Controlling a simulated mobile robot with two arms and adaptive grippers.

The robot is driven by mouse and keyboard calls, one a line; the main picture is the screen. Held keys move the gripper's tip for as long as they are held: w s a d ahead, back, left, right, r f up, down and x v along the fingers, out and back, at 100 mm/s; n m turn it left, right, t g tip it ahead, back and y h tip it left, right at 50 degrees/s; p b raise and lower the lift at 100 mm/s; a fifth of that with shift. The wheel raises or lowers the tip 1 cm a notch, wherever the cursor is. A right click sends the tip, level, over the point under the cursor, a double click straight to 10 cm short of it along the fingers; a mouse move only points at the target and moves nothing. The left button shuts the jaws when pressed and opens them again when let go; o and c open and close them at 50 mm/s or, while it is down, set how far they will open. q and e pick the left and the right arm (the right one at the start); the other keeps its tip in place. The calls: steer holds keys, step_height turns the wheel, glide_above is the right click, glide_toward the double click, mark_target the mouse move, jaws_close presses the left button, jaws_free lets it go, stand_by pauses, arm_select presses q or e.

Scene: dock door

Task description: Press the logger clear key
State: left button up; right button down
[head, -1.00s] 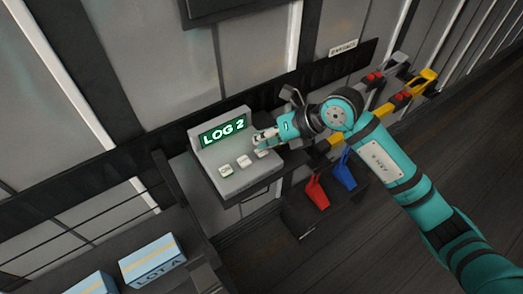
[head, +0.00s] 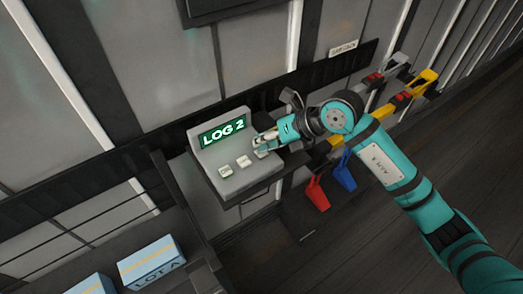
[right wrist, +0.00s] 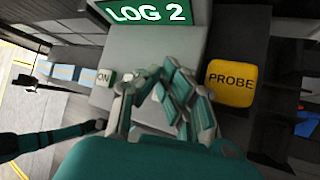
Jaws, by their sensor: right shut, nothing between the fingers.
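The logger (head: 238,178) is a grey sloped box with a lit green screen reading "LOG 2" (head: 223,131). Its front has a row of pale keys: a left key (head: 226,170), a middle key (head: 244,161) and a right key (head: 262,154). My right gripper (head: 258,143) is shut and empty, its fingertips at the right key; I cannot tell whether they touch it. In the right wrist view the shut fingers (right wrist: 165,78) cover part of the key row. A key marked "ON" (right wrist: 104,78) shows to their left. I cannot read a clear label.
A yellow "PROBE" block (right wrist: 231,82) sits close right of the fingers in the right wrist view. Red (head: 317,193) and blue (head: 344,174) items hang right of the logger, below yellow-and-grey clamps. A blue "LOT A" box (head: 152,263) lies at lower left.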

steer(key=shift+f, duration=0.3)
steer(key=shift+r, duration=0.1)
steer(key=shift+r+p, duration=0.45)
steer(key=shift+r, duration=0.45)
steer(key=shift+r, duration=0.1)
steer(key=shift+r+p, duration=1.7)
steer(key=shift+r, duration=0.75)
steer(key=shift+a, duration=0.1)
